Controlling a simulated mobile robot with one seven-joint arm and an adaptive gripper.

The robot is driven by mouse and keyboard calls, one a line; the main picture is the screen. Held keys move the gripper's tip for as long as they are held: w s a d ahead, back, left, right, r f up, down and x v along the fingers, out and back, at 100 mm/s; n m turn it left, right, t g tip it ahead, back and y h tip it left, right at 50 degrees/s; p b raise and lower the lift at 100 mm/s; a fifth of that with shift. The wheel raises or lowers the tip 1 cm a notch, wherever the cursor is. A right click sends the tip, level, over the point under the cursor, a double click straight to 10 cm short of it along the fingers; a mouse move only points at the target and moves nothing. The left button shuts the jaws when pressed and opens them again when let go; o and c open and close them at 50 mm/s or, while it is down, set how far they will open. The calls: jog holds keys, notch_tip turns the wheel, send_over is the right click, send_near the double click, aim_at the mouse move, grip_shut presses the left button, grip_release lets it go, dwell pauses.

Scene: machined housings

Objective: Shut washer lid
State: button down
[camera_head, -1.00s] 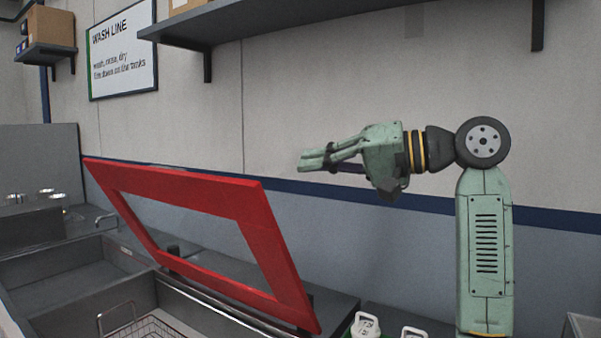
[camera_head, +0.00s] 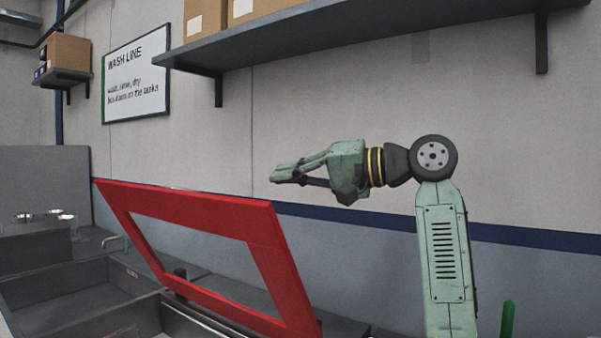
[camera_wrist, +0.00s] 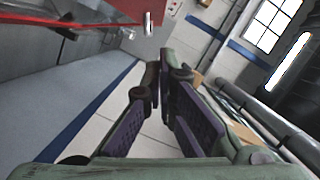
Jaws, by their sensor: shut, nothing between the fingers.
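The red washer lid (camera_head: 192,208) is a frame with an open or see-through middle. It stands raised and tilted over the tank in the head view. A red edge (camera_wrist: 85,27), likely the lid, shows at the top left of the wrist view. My gripper (camera_head: 273,178) is just above and to the right of the lid's upper right corner, pointing left, and appears apart from it. In the wrist view its fingers (camera_wrist: 157,70) come together with nothing between them. The lower part of the lid and its hinge are partly cut off or hidden.
Tanks with steel rims (camera_head: 75,285) lie at the lower left. A wall shelf (camera_head: 330,28) with boxes (camera_head: 205,18) runs above my arm. A "WASH LINE" sign (camera_head: 137,75) hangs on the wall. Small round metal parts (camera_head: 45,216) sit at the far left.

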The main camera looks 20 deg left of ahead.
jog(key=shift+s+a+f+p, duration=0.35)
jog(key=shift+s+a+f, duration=0.1)
jog(key=shift+a, duration=0.65)
jog(key=shift+s+a+f+p, duration=0.3)
jog(key=shift+s+a+f, duration=0.15)
jog(key=shift+a, duration=0.7)
jog(key=shift+s+a+f+p, duration=0.35)
jog(key=shift+s+a, duration=0.1)
jog(key=shift+a, duration=0.65)
jog(key=shift+f, duration=0.1)
